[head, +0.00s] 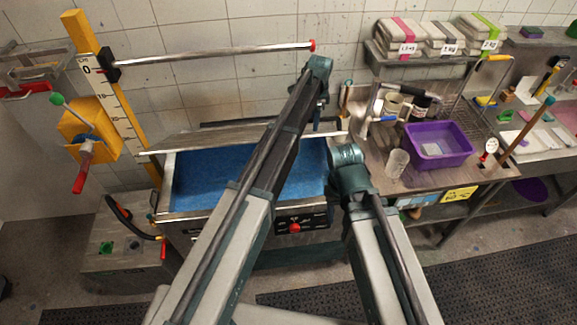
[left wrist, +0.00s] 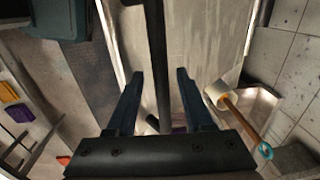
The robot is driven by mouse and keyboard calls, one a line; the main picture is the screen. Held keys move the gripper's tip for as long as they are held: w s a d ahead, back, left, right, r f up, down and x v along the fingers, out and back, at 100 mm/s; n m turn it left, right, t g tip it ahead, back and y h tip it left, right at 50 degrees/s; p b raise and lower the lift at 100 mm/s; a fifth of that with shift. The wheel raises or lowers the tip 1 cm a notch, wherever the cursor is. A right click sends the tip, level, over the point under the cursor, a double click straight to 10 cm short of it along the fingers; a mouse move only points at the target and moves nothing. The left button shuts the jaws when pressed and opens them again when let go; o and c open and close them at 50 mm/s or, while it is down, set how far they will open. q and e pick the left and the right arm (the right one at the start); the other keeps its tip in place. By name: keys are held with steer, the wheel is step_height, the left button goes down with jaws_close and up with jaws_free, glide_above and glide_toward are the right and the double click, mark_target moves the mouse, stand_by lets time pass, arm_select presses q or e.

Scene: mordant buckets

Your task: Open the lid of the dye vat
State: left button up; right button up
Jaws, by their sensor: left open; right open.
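The dye vat (head: 163,205) stands at the centre left in the head view, with blue dye (head: 205,185) showing inside. Its grey metal lid (head: 215,140) is raised at the back, leaving the front of the vat uncovered. A black handle bar (head: 240,122) shows beyond the lid's upper edge. In the left wrist view, my left gripper (left wrist: 160,73) is open, with the black bar (left wrist: 157,50) running between its fingers and the lid panel (left wrist: 205,45) behind. My arms cover part of the vat. My right gripper's fingers are hidden.
A metal rail with a red tip (head: 210,53) runs along the wall above the vat. A yellow scale post (head: 110,95) stands at left. The counter at right holds a purple basin (head: 438,147) and a clear cup (head: 397,163). A dark mat (head: 500,275) covers the floor.

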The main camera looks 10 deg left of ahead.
arm_select(q)
steer(key=shift+t, duration=0.6)
steer(key=s+d+f+b, duration=0.1)
steer(key=s+f+b, duration=0.2)
steer(key=f+b, duration=0.4)
steer(key=s+d+f+b, duration=0.1)
steer(key=s+f+b, duration=0.3)
steer(key=f+b, duration=0.4)
steer(key=s+d+f+b, duration=0.1)
steer(key=s+f+b, duration=0.3)
steer(key=f+b, duration=0.4)
steer(key=shift+d+f, duration=0.3)
steer(key=shift+f, duration=0.1)
step_height(320, 180, up, 14)
steer(key=s+p, duration=0.3)
steer(key=p, duration=1.1)
steer(key=s+a+f+n+g+b, duration=0.1)
steer(key=s+a+f+n+b, duration=0.1)
steer(key=s+a+n, duration=1)
steer(key=shift+s+f+b, duration=0.3)
steer(key=shift+s, duration=0.9)
steer(key=shift+a, duration=0.1)
